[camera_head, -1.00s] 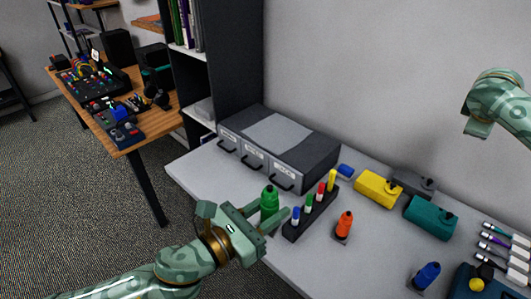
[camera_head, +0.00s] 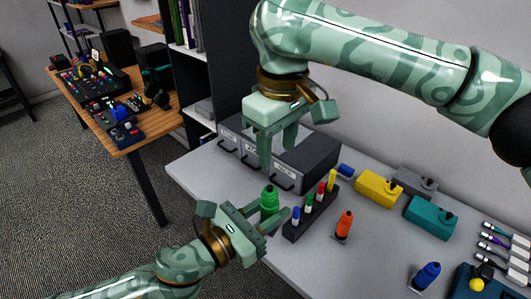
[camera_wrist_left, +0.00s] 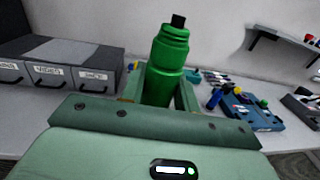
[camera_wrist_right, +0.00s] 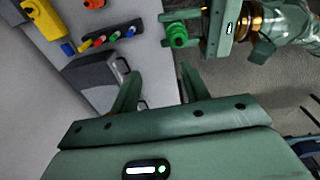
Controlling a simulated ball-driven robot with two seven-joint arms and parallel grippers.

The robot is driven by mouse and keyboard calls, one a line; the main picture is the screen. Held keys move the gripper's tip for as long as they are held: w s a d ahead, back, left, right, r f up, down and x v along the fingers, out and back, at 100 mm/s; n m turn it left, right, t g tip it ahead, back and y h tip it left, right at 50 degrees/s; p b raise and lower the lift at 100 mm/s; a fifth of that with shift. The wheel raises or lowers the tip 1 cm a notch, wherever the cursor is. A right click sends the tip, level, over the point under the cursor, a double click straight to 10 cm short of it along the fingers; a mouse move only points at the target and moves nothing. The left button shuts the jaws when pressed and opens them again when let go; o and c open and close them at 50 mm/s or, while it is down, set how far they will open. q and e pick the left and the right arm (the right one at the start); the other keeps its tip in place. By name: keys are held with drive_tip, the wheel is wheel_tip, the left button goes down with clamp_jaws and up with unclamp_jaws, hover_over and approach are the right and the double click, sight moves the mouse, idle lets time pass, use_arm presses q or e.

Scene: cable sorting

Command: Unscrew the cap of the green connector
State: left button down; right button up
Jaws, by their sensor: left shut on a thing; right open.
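The green connector (camera_head: 269,201) stands upright at the table's front edge area. It has a ribbed cap with a dark tip, clear in the left wrist view (camera_wrist_left: 169,62). My left gripper (camera_head: 276,214) is shut on the connector's lower body; its fingers flank it in the left wrist view. My right gripper (camera_head: 278,150) is open and empty, fingers pointing down, above and behind the connector in front of the drawer unit. The right wrist view shows the connector (camera_wrist_right: 177,35) beyond and above the open fingers, apart from them.
A grey drawer unit (camera_head: 310,160) stands behind. A dark rack (camera_head: 297,232) with several coloured markers is just right of the left gripper. An orange connector (camera_head: 344,224), a blue connector (camera_head: 427,275) and yellow (camera_head: 378,188) and teal (camera_head: 431,217) boxes stand further right.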

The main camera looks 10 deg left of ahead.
sight(271, 194)
drive_tip(key=s, duration=0.1)
drive_tip(key=s+a, duration=0.1)
drive_tip(key=s, duration=0.1)
drive_tip(key=shift+a, duration=0.15)
drive_tip(key=shift+s+f+g, duration=0.2)
drive_tip(key=shift+f+g, duration=0.1)
wheel_tip(271, 194, down, 7)
drive_tip(key=shift+w+f, duration=0.1)
drive_tip(key=shift+f, duration=0.05)
clamp_jaws()
drive_tip(key=n, duration=0.4)
drive_tip(key=shift+s, duration=0.3)
drive_tip(key=n, duration=0.6)
drive_tip(key=shift+s, duration=0.15)
drive_tip(key=n, duration=0.6)
drive_tip(key=shift+d, duration=0.25)
drive_tip(key=n, duration=0.6)
drive_tip(key=shift+d, duration=0.3)
drive_tip(key=shift+a, duration=0.15)
drive_tip(key=shift+r, duration=0.2)
drive_tip(key=shift+r, duration=1)
